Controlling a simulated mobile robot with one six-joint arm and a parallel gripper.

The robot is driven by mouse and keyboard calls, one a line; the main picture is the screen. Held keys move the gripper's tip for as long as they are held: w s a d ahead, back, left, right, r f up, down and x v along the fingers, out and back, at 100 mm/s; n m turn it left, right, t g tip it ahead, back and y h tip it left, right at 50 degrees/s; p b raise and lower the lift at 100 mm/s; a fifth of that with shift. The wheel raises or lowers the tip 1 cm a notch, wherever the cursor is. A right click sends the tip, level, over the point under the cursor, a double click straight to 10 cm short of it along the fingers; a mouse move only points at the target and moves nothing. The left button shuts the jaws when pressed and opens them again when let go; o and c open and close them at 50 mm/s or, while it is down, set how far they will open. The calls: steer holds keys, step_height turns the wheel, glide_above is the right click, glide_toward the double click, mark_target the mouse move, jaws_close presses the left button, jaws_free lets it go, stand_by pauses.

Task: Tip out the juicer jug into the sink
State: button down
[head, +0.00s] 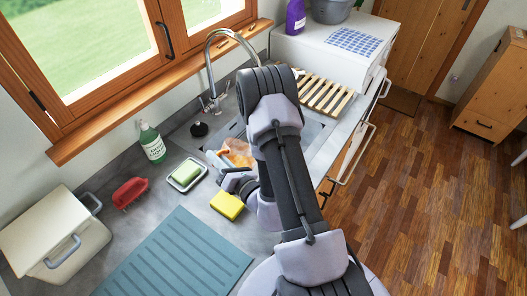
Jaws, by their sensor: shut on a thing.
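The sink (229,133) lies in the grey counter below the tap (210,72), and my arm covers much of it. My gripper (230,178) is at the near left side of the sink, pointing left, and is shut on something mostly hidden. A pale blue-grey piece (214,160) shows just beyond the gripper and may be part of the juicer jug. An orange patch (237,152) lies beside it over the sink area. I cannot tell whether it is a cloth or something in the jug. The jug's tilt and contents are not clear.
A black plug (199,130) sits behind. A wooden rack (322,94) lies beyond the sink.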

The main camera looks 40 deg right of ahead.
mark_target(227, 150)
steer(key=shift+d+r+m+p, duration=0.65)
steer(key=shift+r+p, duration=0.4)
steer(key=shift+p, duration=0.3)
steer(key=shift+w+d+r+m+p, duration=0.85)
steer(key=shift+d+m+p, duration=2.75)
steer(key=shift+d, duration=1.45)
steer(key=a+n+b, duration=0.1)
steer(key=a, duration=0.1)
steer(key=a+f+n+b, duration=0.1)
steer(key=a, duration=0.1)
steer(key=s+a+n+b, duration=0.1)
steer(key=a+n, duration=0.1)
steer(key=shift+a+f, duration=0.15)
steer(key=shift+a, duration=0.25)
steer(key=shift+s+a+f+n+b, duration=0.25)
steer(key=shift+n+b, duration=0.2)
steer(key=shift+b, duration=0.6)
steer(key=s+a+f+n+b, duration=0.1)
steer(key=a+f+n+b, duration=0.5)
steer(key=a+n+b, duration=0.5)
steer(key=shift+s+a+f+b, duration=0.15)
steer(key=shift+a+b, duration=0.55)
steer(key=shift+b, duration=0.75)
steer(key=shift+n, duration=0.3)
